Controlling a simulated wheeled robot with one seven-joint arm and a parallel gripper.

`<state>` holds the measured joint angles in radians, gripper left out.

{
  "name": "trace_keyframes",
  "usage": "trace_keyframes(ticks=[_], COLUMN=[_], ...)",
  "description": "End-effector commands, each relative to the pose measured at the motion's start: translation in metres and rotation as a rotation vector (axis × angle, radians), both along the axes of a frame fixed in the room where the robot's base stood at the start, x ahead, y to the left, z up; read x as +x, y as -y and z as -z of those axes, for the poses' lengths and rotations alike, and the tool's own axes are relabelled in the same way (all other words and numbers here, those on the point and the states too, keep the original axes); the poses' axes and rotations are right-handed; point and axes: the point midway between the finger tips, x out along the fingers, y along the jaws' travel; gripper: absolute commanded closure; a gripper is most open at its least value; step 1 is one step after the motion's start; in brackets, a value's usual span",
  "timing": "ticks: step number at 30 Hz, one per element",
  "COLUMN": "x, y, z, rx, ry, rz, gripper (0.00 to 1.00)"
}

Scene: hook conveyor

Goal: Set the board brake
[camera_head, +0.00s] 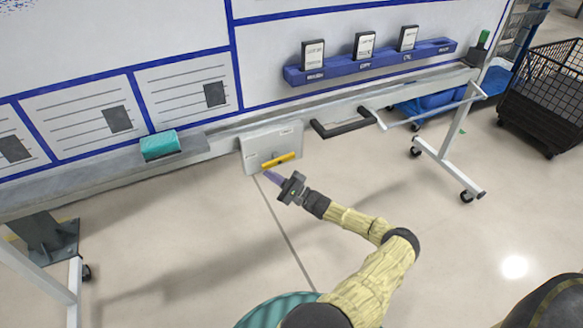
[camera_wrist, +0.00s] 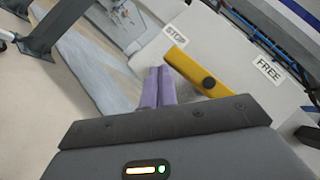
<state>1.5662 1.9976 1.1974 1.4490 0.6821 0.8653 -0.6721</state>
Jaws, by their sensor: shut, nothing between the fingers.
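A yellow brake lever (camera_head: 278,161) sits on a pale plate (camera_head: 258,142) under the board. In the wrist view the lever (camera_wrist: 190,68) turns on a black pivot, and its long end lies just below the STOP label (camera_wrist: 175,35). The FREE label (camera_wrist: 268,70) is to its right, clear of the lever. My gripper (camera_head: 267,174) has its purple fingers together, with nothing held. In the wrist view the fingers (camera_wrist: 160,76) are just left of the lever's long end. I cannot tell whether they touch it.
A black-gripped handle (camera_head: 342,127) juts out right of the plate. A teal block (camera_head: 160,145) rests on the board's ledge at left. A blue rail (camera_head: 370,62) holds several dark cards. White wheeled legs (camera_head: 450,165) stand at right. The floor before the board is clear.

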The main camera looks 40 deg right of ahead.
Motion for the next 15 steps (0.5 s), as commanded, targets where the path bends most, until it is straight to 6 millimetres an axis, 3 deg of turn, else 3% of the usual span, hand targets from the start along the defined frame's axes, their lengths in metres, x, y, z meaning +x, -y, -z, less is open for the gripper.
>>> trace_keyframes(ticks=[8, 15], x=[-0.009, -0.043], y=[0.005, 0.021], z=[0.004, 0.019], rx=[-0.001, 0.000], ry=[-0.001, -0.002], rz=[0.002, 0.004], gripper=[1.00, 1.00])
